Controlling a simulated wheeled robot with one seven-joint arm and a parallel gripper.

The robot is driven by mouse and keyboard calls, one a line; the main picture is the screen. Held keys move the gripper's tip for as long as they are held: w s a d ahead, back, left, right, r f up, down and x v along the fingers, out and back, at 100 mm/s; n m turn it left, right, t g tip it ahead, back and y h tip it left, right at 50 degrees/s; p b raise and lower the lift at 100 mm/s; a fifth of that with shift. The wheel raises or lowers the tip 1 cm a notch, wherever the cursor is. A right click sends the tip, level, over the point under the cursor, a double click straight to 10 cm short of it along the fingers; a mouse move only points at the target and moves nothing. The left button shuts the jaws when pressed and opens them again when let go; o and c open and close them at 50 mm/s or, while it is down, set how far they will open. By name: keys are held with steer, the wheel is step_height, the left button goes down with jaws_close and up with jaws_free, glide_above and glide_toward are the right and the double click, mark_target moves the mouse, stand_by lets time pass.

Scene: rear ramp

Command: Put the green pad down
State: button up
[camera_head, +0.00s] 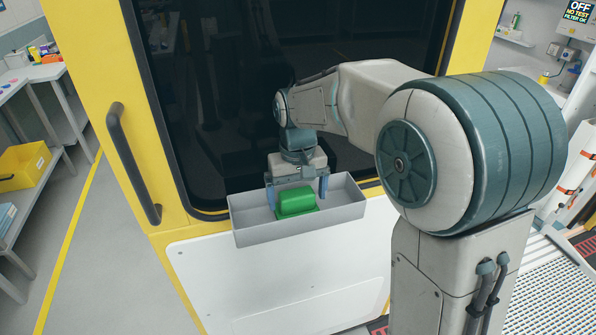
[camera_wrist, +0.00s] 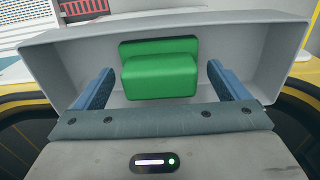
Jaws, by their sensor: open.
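The green pad (camera_head: 296,203) is inside a grey open tray (camera_head: 305,233) fixed against the front of the yellow-framed machine. In the wrist view the pad (camera_wrist: 160,70) looks like a block with a raised front part, near the middle of the tray (camera_wrist: 262,50). My gripper (camera_head: 297,196) is over the tray, pointing down, with a blue finger on either side of the pad. In the wrist view the gripper's fingers (camera_wrist: 161,88) stand wide apart, with a gap between each finger and the pad. The pad's underside is hidden.
The yellow frame (camera_head: 96,90) with a dark handle (camera_head: 133,163) and a dark glass panel stands behind the tray. A white panel (camera_head: 280,290) lies below it. At the left are a shelf with a yellow bin (camera_head: 24,166) and a bench. Open floor (camera_head: 100,240) shows at the left.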

mark_target(297, 195)
step_height(297, 195, up, 10)
steer(key=s+d+f+m+t, duration=0.1)
steer(key=s+d+f, duration=0.3)
steer(key=s+d, duration=0.3)
steer(key=s+d+f+m+t, duration=0.2)
steer(key=s+d+f, duration=0.2)
steer(key=s+d, duration=0.3)
steer(key=s, duration=0.4)
steer(key=shift+s+f, duration=0.3)
steer(key=shift+s, duration=0.1)
stand_by(0.6)
